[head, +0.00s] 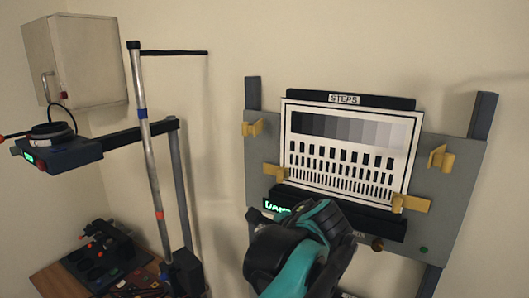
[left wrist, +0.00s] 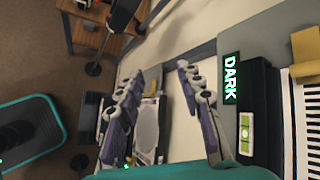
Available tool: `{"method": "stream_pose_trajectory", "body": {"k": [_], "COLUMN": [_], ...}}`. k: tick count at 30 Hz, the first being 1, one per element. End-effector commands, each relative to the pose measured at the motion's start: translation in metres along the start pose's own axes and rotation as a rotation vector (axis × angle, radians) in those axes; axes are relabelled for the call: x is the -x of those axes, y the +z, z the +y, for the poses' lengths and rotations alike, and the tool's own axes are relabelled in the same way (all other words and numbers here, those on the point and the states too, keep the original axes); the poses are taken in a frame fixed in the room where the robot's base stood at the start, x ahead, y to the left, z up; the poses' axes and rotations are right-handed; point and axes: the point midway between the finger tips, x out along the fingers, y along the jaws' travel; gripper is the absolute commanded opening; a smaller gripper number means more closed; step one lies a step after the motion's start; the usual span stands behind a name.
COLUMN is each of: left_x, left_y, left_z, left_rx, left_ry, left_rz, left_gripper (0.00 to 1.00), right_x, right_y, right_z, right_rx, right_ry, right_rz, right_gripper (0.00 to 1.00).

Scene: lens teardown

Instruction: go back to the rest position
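My left gripper (left wrist: 160,72) shows in the left wrist view with its two fingers spread apart and nothing between them. In the head view my teal and black left arm rises from the bottom centre in front of the chart stand, and its fingers are hidden there. A display reading DARK (left wrist: 231,78) is close beside the right finger in the left wrist view. It also shows, partly covered by my arm, in the head view (head: 277,207). My right gripper is in neither view.
A grey board (head: 453,190) holds a step chart (head: 345,150) with yellow clips. A pole stand (head: 150,150) with a side arm and a dark device (head: 60,153) stands left. A wall box (head: 85,60) hangs behind. A bench (head: 48,281) with dark parts is lower left.

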Motion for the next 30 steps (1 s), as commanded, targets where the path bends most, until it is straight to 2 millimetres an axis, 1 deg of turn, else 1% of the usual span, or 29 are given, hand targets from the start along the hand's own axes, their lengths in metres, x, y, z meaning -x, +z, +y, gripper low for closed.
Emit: {"method": "stream_pose_trajectory", "body": {"k": [1,2,3,5,6,8,9,11,12,15,18,21,24,30], "left_x": [-0.034,-0.048,-0.066,-0.090,-0.106,-0.129,-0.143,-0.163,-0.175,-0.200,-0.216,-0.225,-0.226,-0.225], "left_y": [0.010,0.015,0.022,0.029,0.033,0.036,0.036,0.035,0.033,0.025,0.017,0.013,0.011,0.012], "left_z": [0.041,0.060,0.087,0.129,0.157,0.201,0.230,0.273,0.300,0.356,0.394,0.414,0.420,0.418], "left_rx": [0.110,0.181,0.278,0.431,0.536,0.700,0.814,0.985,1.097,1.349,1.540,1.654,1.699,1.702], "left_ry": [0.042,0.066,0.098,0.146,0.176,0.221,0.250,0.289,0.314,0.362,0.394,0.411,0.419,0.420], "left_rz": [0.021,0.039,0.060,0.091,0.109,0.136,0.152,0.174,0.187,0.216,0.237,0.251,0.258,0.259], "left_gripper": [0.37,0.37,0.37,0.37,0.37,0.37,0.37,0.37,0.37,0.37,0.37,0.37,0.37,0.37], "right_x": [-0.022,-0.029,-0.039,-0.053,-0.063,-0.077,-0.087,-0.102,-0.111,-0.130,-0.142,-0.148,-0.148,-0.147], "right_y": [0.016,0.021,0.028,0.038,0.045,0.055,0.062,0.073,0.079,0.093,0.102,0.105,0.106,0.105], "right_z": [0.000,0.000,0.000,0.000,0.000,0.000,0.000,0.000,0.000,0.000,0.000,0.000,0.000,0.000], "right_rx": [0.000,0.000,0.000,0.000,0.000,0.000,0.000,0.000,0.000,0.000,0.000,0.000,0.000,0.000], "right_ry": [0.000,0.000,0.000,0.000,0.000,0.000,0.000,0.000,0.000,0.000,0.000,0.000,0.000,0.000], "right_rz": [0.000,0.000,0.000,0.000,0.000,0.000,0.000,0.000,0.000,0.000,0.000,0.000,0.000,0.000], "right_gripper": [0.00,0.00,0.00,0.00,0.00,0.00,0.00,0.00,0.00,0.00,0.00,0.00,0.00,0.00]}}
